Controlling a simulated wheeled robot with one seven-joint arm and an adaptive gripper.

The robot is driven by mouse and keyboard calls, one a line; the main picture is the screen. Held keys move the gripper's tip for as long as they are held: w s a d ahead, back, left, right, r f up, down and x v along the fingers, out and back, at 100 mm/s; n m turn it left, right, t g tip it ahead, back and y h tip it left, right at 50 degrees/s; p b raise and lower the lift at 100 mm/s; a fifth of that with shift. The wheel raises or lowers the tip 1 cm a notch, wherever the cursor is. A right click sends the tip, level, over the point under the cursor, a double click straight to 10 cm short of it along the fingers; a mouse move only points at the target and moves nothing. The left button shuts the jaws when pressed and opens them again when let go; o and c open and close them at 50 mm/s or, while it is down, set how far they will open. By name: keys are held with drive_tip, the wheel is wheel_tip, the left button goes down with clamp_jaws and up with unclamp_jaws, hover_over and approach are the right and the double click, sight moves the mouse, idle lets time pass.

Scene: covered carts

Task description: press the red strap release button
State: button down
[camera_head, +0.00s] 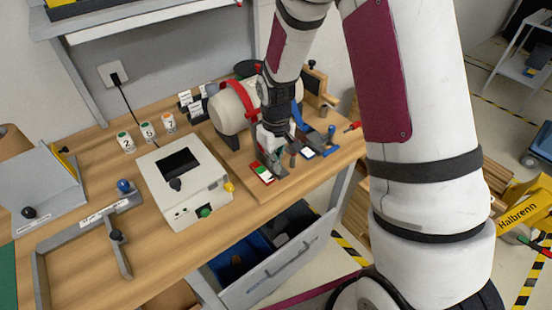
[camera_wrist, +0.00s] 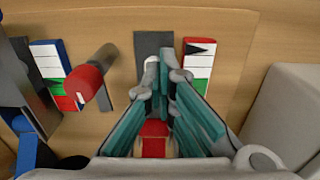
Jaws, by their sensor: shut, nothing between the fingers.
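A pale cylinder (camera_head: 230,108) with a red strap (camera_head: 241,101) lies on a wooden board on the bench. My gripper (camera_head: 277,166) points down in front of it, shut and empty, above a dark grey plate (camera_wrist: 150,45). In the wrist view my fingertips (camera_wrist: 165,78) are close together near that plate. A red block (camera_wrist: 154,138) shows between my fingers; I cannot tell whether it is the release button or part of the strap. A red-ended knob (camera_wrist: 84,82) stands left of my fingers. Contact with any of these cannot be made out.
Coloured strips flank the plate, one at left (camera_wrist: 47,60) and one at right (camera_wrist: 202,62). A white box (camera_head: 184,185) stands to the left of the board. A blue-handled part (camera_head: 318,141) is at the right. An open drawer (camera_head: 278,262) juts out below the bench.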

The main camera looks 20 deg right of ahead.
drive_tip(key=shift+s+r+p, duration=0.15)
drive_tip(key=shift+s+p, duration=0.05)
drive_tip(key=shift+p, duration=0.15)
wheel_tip(320, 180, up, 14)
drive_tip(key=shift+w+p, duration=0.2)
drive_tip(key=shift+p, duration=0.15)
drive_tip(key=s+d+r+m+t, duration=0.1)
drive_tip(key=s+r+m+t, duration=0.2)
drive_tip(key=s+r, duration=1.4)
drive_tip(key=s+t, duration=0.2)
drive_tip(key=s, duration=0.2)
drive_tip(key=shift+s+d+r+m, duration=0.2)
drive_tip(key=shift+s+r+m, duration=0.05)
drive_tip(key=shift+s+m, duration=0.05)
idle(0.5)
